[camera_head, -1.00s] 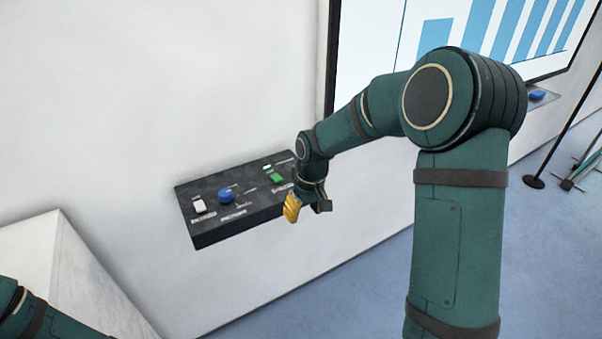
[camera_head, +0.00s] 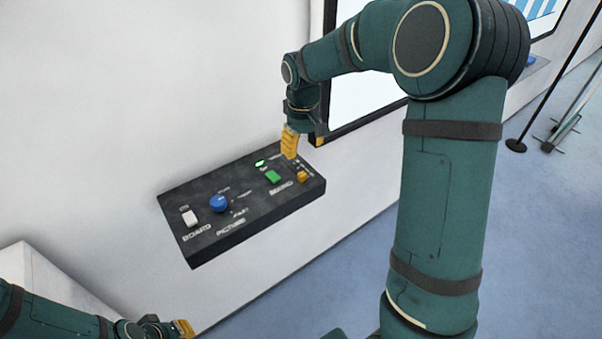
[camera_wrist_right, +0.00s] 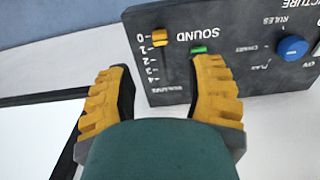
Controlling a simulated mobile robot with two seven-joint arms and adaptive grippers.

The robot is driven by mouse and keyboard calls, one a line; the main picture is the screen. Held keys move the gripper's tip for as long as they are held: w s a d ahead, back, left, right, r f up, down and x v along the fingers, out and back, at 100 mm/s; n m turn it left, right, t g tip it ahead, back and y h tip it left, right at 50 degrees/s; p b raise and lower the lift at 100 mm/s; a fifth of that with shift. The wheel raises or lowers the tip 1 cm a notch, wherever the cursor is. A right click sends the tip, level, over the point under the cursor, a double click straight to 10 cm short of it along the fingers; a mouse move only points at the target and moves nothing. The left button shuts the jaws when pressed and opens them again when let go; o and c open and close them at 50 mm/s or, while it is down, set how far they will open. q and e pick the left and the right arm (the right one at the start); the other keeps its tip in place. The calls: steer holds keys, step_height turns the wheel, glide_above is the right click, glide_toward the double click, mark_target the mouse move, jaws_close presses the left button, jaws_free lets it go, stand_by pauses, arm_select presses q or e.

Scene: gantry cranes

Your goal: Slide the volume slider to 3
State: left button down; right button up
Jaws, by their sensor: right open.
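The volume slider's small yellow knob (camera_head: 302,177) sits near the front edge at the right end of a dark control panel (camera_head: 230,238). In the right wrist view the knob (camera_wrist_right: 160,37) is beside the 0 mark of a scale running 0 to 4. The scale's higher numbers lie toward my gripper. My right gripper (camera_head: 303,147) is open above the panel's back right part. In the wrist view its yellow fingers (camera_wrist_right: 164,75) are on either side of the slider's line, apart from the knob. My left gripper (camera_head: 184,329) shows only partly at the bottom left.
The panel also carries a green button (camera_head: 273,177), a lit green indicator (camera_head: 260,163), a blue knob (camera_head: 219,203) and a white switch (camera_head: 190,218). A screen (camera_head: 362,95) hangs on the wall behind my right arm. A white block (camera_head: 50,285) stands at left.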

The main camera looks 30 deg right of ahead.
mark_target(302, 174)
step_height(302, 174, down, 10)
steer(key=shift+w+f+b, duration=0.15)
steer(key=shift+b, duration=0.25)
jaws_close()
